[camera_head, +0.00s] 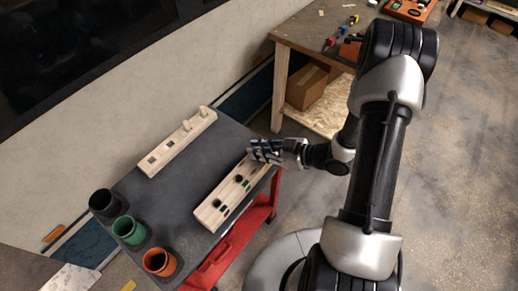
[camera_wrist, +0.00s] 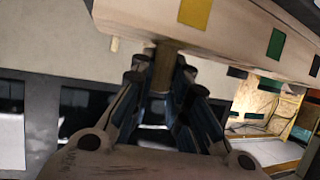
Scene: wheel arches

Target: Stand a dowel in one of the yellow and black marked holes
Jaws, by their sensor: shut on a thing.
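My gripper (camera_head: 266,151) is at the far right end of the front wooden block (camera_head: 208,214) on the cart. In the wrist view my gripper (camera_wrist: 160,85) is shut on a brownish dowel (camera_wrist: 164,62). The dowel's far end meets the outline of the wooden block (camera_wrist: 145,18); I cannot tell whether it is in a hole. Yellow (camera_wrist: 195,12), green (camera_wrist: 276,43) and black (camera_wrist: 237,72) marks show on this block. In the head view the front block has dark holes with green and black marks; its far end is hidden by my gripper.
The rear block (camera_head: 165,155) holds light dowels (camera_head: 187,126) at its right end. Black (camera_head: 104,203), green (camera_head: 128,230) and orange (camera_head: 160,262) cups stand at the cart's near left. The dark cart top (camera_head: 180,192) is clear between the blocks. A workbench (camera_head: 300,30) stands behind.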

